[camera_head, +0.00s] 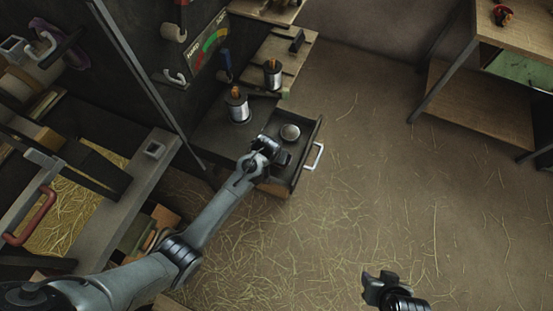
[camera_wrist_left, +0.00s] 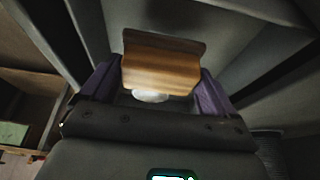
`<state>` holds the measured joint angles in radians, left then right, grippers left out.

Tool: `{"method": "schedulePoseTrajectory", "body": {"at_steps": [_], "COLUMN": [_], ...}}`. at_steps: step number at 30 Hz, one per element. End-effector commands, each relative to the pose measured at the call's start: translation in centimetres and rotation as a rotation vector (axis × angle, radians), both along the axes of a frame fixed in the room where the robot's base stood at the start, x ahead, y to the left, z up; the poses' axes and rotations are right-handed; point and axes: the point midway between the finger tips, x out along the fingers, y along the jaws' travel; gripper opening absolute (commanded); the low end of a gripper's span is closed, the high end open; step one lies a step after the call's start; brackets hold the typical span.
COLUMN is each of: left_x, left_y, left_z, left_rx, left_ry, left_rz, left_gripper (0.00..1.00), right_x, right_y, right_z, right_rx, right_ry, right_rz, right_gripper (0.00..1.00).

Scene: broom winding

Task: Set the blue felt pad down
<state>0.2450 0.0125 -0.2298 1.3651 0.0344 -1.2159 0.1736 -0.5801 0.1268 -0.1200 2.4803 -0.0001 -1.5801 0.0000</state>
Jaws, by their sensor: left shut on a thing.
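My left gripper (camera_head: 272,153) reaches over the open drawer (camera_head: 313,137). In the left wrist view the left gripper (camera_wrist_left: 158,80) is shut on a brown, wood-grained block (camera_wrist_left: 160,68) with a dark upper edge, between purplish finger sides. No blue felt pad can be made out clearly, and I cannot tell whether it is part of this block. A round pale tin (camera_head: 290,132) sits in the drawer, beside the left gripper. My right gripper (camera_head: 382,284) is at the bottom right over the floor, too small to tell its opening.
Two wire spools (camera_head: 238,106) (camera_head: 272,75) stand behind the drawer. A bench with straw (camera_head: 75,215) is at the left, a wooden table (camera_head: 525,35) at the upper right. The straw-strewn floor between is open.

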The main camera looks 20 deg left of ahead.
Motion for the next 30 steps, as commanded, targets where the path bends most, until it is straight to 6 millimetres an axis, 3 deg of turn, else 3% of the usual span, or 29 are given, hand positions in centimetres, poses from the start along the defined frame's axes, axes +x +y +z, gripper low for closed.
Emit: {"method": "schedulePoseTrajectory", "body": {"at_steps": [1,6,19,20,21,30], "left_x": [0.0,0.0,0.0,0.0,0.0,-0.1], "left_y": [0.0,0.0,0.0,0.0,0.0,0.0], "left_z": [-1.1,-2.9,-3.2,-3.2,-3.2,-3.0], "left_rx": [0.0,0.0,0.0,0.0,0.0,0.0], "left_ry": [0.002,0.0,0.0,0.0,0.0,0.0], "left_rz": [0.0,-0.001,0.0,0.0,0.0,0.0], "left_gripper": [0.65,0.65,0.65,0.92,0.98,1.0], "right_x": [0.0,0.0,0.0,0.0,0.0,0.0], "right_y": [0.0,0.1,0.3,0.3,0.3,0.2], "right_z": [-0.8,-1.7,-1.5,-1.5,-1.5,-1.5], "right_rx": [0.0,0.002,0.011,0.011,0.011,0.009], "right_ry": [0.0,0.0,0.001,0.001,0.001,0.0], "right_rz": [0.0,-0.001,-0.007,-0.007,-0.007,-0.006], "right_gripper": [0.43,0.43,0.43,0.43,0.43,0.43]}}
